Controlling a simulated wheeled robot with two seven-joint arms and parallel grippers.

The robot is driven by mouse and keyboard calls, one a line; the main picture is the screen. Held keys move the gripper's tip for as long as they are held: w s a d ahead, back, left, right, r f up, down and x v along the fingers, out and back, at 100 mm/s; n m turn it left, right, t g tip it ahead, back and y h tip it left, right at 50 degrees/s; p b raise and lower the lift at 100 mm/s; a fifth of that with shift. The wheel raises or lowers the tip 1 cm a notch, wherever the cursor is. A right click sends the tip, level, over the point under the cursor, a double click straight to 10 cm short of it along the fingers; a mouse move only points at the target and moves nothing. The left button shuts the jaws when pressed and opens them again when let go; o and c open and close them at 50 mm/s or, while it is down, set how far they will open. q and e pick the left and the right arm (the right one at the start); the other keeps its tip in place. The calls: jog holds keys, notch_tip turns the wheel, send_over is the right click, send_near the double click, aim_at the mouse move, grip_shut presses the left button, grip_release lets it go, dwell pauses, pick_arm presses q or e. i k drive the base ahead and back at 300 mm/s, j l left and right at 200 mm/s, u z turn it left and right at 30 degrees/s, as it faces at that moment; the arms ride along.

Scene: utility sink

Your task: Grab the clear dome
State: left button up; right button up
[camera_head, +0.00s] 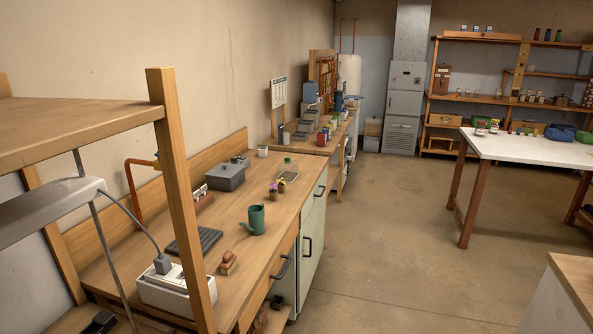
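I cannot make out a clear dome with certainty. A small pale, glassy-looking item (289,175) lies on the near wooden counter (230,222), towards its far end; it is too small to tell what it is. Neither my left nor my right gripper shows in the head view.
A wooden shelf post (183,195) and grey fixture (50,208) block the near left. The counter holds a green watering can (257,220), a grey box (226,178), a dark tray (195,242) and small flowerpots (277,190). A white-topped table (540,149) stands right; the floor between is open.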

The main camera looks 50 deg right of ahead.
aim_at(289, 172)
jog(key=z, duration=1.55)
jog(key=i+l+z, duration=0.1)
jog(key=z, duration=0.35)
jog(key=i+z, duration=0.25)
jog(key=z, duration=0.15)
jog(key=i, duration=2.3)
jog(key=i+u, duration=0.15)
jog(key=i, duration=0.25)
jog(key=i+l+u, duration=0.15)
jog(key=i, duration=0.3)
jog(key=i+l+u, duration=0.15)
jog(key=i, duration=0.25)
jog(key=i+l+u, duration=0.2)
jog(key=i, duration=0.2)
